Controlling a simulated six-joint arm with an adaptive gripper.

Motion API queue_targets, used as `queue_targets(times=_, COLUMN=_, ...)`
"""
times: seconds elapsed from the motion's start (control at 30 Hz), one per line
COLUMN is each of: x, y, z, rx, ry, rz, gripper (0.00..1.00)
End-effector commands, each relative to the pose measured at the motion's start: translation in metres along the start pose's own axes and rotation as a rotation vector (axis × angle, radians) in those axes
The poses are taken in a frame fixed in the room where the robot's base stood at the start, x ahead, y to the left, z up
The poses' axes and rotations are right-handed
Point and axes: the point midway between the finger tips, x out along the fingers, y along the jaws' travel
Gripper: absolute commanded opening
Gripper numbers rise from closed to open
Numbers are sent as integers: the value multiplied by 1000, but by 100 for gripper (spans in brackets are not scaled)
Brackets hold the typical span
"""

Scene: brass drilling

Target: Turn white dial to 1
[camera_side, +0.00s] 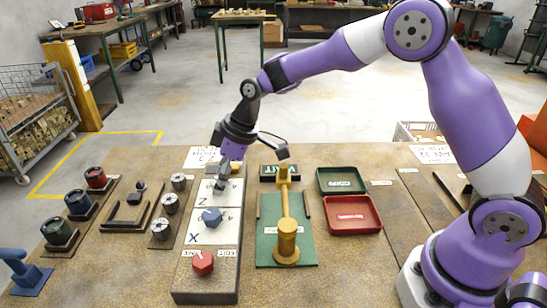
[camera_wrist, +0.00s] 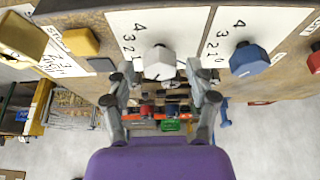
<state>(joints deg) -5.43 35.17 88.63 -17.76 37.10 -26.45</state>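The white dial (camera_wrist: 159,63) is a pale hexagonal knob on a white panel (camera_wrist: 135,22) marked with numbers; 4, 3 and 2 show beside it in the wrist view. I cannot tell which number it points to. In the side view the white dial (camera_side: 220,184) is small and partly hidden under my gripper (camera_side: 221,172). In the wrist view my gripper (camera_wrist: 161,72) is open, with one finger on each side of the dial and gaps visible between them. I cannot tell whether the fingertips reach down around the knob.
A yellow button (camera_wrist: 80,42) is on the dial's other side. A brass-coloured lever piece (camera_side: 286,235) on a green mat stands to the right, near red (camera_side: 368,228) and green (camera_side: 357,183) trays.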

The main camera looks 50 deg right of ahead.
Motion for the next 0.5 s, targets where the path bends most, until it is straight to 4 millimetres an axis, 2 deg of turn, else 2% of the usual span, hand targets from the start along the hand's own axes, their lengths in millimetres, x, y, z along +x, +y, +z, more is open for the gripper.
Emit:
queue_targets(times=0.03, x=0, y=0, z=0, rx=0, ry=0, rz=0, gripper=28)
queue_targets(times=0.1, x=0, y=0, z=0, rx=0, ry=0, rz=0, gripper=0)
queue_targets(times=0.5, x=0, y=-1, z=1, rx=38, ry=-2, rz=15, gripper=0)
